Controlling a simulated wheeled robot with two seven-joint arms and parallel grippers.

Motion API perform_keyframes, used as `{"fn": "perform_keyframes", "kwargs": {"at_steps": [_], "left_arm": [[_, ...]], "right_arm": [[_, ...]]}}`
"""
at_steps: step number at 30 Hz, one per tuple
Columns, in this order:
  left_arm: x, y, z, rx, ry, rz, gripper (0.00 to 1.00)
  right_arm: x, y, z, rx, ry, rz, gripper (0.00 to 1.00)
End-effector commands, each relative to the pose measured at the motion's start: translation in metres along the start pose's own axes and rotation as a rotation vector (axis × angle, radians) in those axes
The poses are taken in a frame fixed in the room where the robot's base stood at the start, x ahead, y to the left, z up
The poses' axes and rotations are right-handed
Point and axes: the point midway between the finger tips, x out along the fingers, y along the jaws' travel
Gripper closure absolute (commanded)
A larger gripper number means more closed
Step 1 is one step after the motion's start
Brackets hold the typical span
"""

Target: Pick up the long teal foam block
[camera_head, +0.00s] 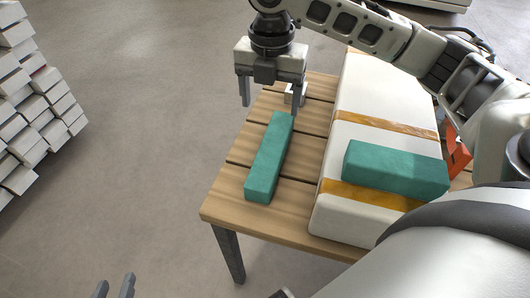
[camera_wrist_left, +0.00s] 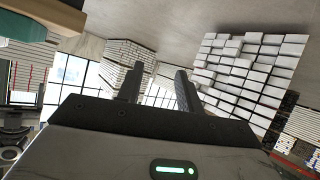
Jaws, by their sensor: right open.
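One teal foam block (camera_head: 268,160) lies lengthwise on the wooden slatted table (camera_head: 225,200), left of a white padded box. A second, thicker-looking teal block (camera_head: 397,170) lies across the top of that box. I cannot tell for certain which is longer. My right gripper (camera_head: 271,98) hangs open and empty, pointing down over the far end of the block on the table, apart from it. My left gripper (camera_head: 115,288) is low at the bottom left, away from the table. Its fingers stand apart and empty in the left wrist view (camera_wrist_left: 158,88).
The white box (camera_head: 340,215) with orange bands fills the table's right part. A small white item (camera_head: 294,95) sits by the right gripper's finger. An orange-red object (camera_head: 457,152) is at the far right. Stacked white blocks (camera_head: 35,110) stand at left; floor between is clear.

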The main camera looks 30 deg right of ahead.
Motion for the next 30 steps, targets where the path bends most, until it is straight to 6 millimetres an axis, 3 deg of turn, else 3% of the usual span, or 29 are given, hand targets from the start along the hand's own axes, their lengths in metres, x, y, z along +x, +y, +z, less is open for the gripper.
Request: {"fn": "perform_keyframes", "kwargs": {"at_steps": [12,23,30], "left_arm": [[0.015,0.001,0.024,-0.005,-0.029,0.017,0.64],[0.026,0.003,0.035,-0.011,-0.056,0.032,0.64],[0.037,0.004,0.056,-0.015,-0.096,0.045,0.64]], "right_arm": [[0.085,-0.001,0.000,0.001,0.002,-0.002,0.25],[0.111,-0.001,0.002,0.002,0.000,0.000,0.25],[0.146,-0.004,0.008,0.002,0.002,-0.002,0.25]]}}
